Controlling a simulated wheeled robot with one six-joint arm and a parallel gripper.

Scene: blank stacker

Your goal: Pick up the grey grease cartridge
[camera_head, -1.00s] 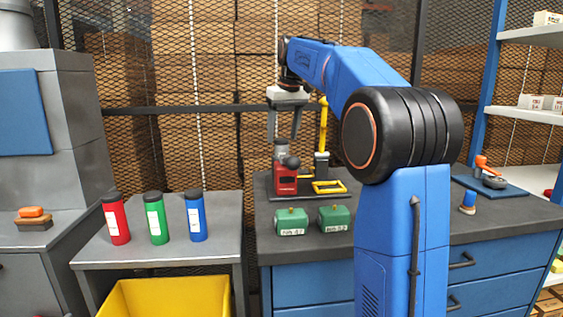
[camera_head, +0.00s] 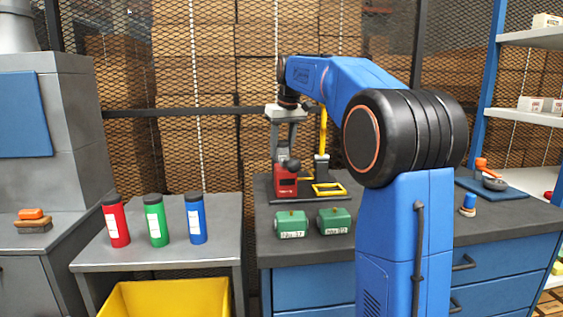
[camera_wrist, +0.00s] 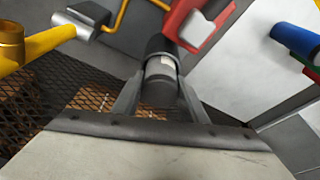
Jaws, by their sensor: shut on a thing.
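The grey grease cartridge (camera_wrist: 161,66) is a short cylinder with a dark cap and a pale label patch, seen between my fingers in the wrist view. In the head view the cartridge (camera_head: 282,149) is small and partly hidden by the fingers, at the top of a red device (camera_head: 286,181). My gripper (camera_wrist: 160,84) is shut on the cartridge from above; it also shows in the head view (camera_head: 287,146). The red device also appears beyond the cartridge in the wrist view (camera_wrist: 193,22). I cannot tell whether the cartridge still touches it.
A yellow post (camera_head: 323,131) and yellow frame (camera_head: 329,188) stand right of the red device. Two green boxes (camera_head: 291,224) sit in front. Red (camera_head: 116,222), green (camera_head: 156,222) and blue (camera_head: 195,221) cartridges stand on the left table, above a yellow bin (camera_head: 165,299).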

